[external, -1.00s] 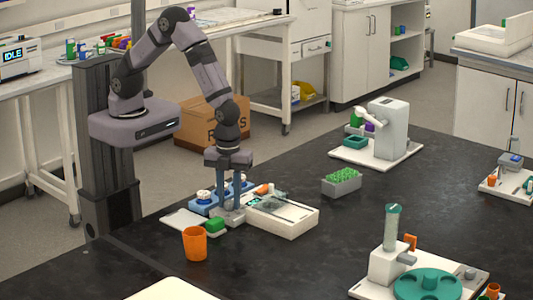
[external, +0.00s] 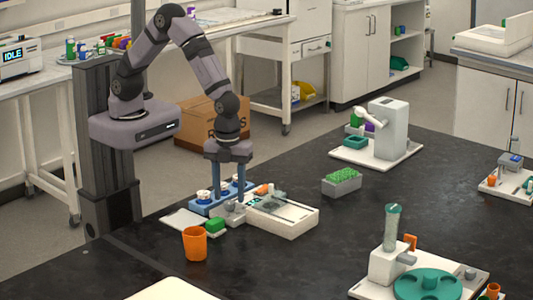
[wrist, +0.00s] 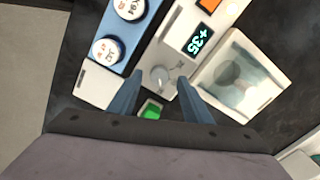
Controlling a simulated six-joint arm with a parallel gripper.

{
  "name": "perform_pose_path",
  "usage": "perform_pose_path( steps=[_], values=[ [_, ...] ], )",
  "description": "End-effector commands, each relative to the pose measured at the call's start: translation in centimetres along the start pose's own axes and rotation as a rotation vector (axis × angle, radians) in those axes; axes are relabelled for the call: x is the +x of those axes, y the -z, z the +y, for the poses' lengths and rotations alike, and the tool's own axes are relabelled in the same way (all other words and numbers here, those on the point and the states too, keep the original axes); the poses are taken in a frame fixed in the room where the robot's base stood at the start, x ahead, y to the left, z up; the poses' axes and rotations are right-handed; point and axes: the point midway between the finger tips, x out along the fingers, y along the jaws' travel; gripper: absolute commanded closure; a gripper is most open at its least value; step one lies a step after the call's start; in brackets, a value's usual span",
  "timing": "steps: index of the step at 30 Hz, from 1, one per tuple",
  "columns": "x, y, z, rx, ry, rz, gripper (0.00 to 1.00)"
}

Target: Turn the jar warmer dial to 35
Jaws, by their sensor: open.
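The jar warmer is a white unit (external: 283,222) on the bench. In the wrist view its small dark display (wrist: 198,40) reads +35 in glowing digits. Its grey dial (wrist: 160,78) is round with a small pointer and lies between and just beyond my fingertips. My gripper (external: 228,192) is open, pointing down above the dial's end of the unit. In the wrist view the two blue-grey fingers of the gripper (wrist: 156,88) stand apart with a gap on both sides of the dial. I see no contact.
A blue holder (external: 218,203) with white-lidded jars (wrist: 108,50) stands beside the warmer. A grey rack of green tubes (external: 342,182) stands to the right. The dark bench between is mostly clear.

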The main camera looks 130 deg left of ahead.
Motion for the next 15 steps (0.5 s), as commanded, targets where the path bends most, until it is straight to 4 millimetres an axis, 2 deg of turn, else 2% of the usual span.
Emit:
perform_pose_path(
  steps=[9, 15],
  values=[
    [-3.9, 0.1, -0.1, 0.0, 0.004, 0.002, 0.55],
    [-5.0, 0.0, 0.0, 0.0, 0.001, 0.001, 0.55]
  ],
)
